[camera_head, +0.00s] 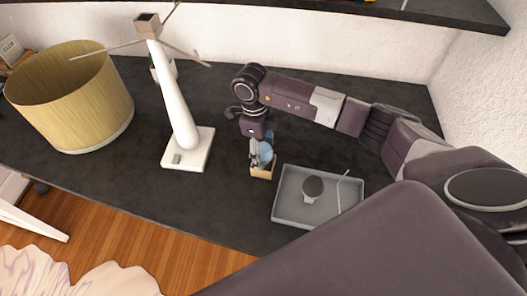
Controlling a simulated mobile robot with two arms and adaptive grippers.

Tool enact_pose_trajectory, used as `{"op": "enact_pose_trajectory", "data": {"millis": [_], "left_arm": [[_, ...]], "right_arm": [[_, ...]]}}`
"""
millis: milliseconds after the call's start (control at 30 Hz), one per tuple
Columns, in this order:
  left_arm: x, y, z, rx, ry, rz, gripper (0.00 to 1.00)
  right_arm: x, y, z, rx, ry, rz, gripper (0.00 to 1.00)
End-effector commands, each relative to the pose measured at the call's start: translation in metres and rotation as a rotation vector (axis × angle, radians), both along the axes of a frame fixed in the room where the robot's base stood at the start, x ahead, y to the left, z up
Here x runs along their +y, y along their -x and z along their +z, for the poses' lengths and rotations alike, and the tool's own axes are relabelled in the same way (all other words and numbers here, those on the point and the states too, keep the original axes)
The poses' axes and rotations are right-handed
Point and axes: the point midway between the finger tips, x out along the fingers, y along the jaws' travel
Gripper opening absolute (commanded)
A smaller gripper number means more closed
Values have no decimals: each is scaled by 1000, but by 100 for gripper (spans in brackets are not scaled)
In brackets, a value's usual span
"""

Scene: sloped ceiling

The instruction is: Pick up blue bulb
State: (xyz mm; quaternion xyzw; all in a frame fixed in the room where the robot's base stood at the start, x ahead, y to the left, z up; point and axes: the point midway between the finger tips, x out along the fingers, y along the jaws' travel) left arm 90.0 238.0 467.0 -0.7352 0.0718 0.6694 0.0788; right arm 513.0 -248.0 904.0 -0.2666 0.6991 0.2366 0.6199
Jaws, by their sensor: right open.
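The blue bulb (266,152) stands in a small light-wood holder (262,173) on the dark table, left of the grey tray. My right gripper (259,155) is right over the holder, pointing down, with its fingers beside the bulb. The fingers are open. They partly hide the bulb, and I cannot tell whether they touch it. My left gripper is not in view.
A grey tray (285,215) with a dark round-topped item (313,187) lies right of the holder. The dark table (130,180) is clear in front.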

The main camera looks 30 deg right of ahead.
Motion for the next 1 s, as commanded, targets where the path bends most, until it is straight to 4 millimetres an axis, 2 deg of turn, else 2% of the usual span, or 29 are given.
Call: {"op": "enact_pose_trajectory", "data": {"millis": [233,633,1000], "left_arm": [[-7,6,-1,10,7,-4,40],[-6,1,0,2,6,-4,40],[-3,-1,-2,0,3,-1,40]], "right_arm": [[0,0,-2,0,0,0,63],[0,0,-2,0,0,-1,19],[0,-1,3,-3,0,-1,19]]}}
